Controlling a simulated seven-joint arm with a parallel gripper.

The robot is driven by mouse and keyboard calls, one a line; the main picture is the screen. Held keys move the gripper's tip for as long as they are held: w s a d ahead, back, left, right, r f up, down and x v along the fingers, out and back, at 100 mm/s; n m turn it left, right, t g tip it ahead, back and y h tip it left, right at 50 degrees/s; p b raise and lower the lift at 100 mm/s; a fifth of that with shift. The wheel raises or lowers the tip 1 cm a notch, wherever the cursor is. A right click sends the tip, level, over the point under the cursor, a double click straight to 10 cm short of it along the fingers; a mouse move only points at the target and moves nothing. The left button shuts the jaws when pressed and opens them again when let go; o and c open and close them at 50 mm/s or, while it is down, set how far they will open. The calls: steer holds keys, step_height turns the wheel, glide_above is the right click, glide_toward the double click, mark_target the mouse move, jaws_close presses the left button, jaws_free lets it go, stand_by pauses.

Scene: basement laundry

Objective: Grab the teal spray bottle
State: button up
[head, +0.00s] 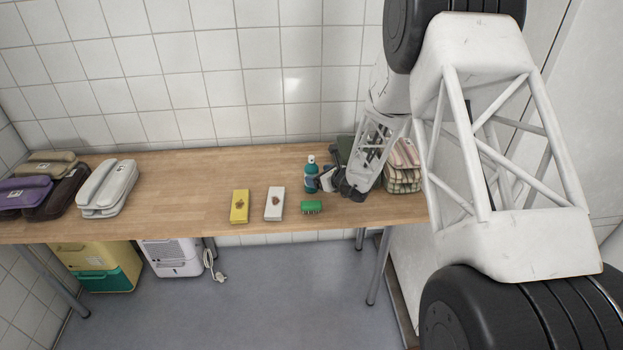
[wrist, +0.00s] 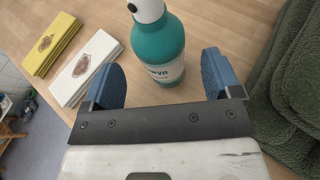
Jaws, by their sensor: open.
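The teal spray bottle (head: 311,178) stands upright on the wooden table, with a white top. In the wrist view the bottle (wrist: 158,48) shows a white label, and its lower body lines up with the gap between my fingers. My gripper (head: 330,181) is just right of the bottle in the head view. In the wrist view my gripper (wrist: 161,76) is open, with one blue finger on each side of the bottle's line and a gap to both. Nothing is held.
Dark green towels (wrist: 290,80) lie close to my right finger. A plaid bag (head: 403,168) stands right. The table's left-middle (head: 180,180) is clear.

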mark_target(311, 157)
steer(key=shift+x, duration=2.35)
steer(key=c, duration=1.2)
steer(key=shift+r, duration=5)
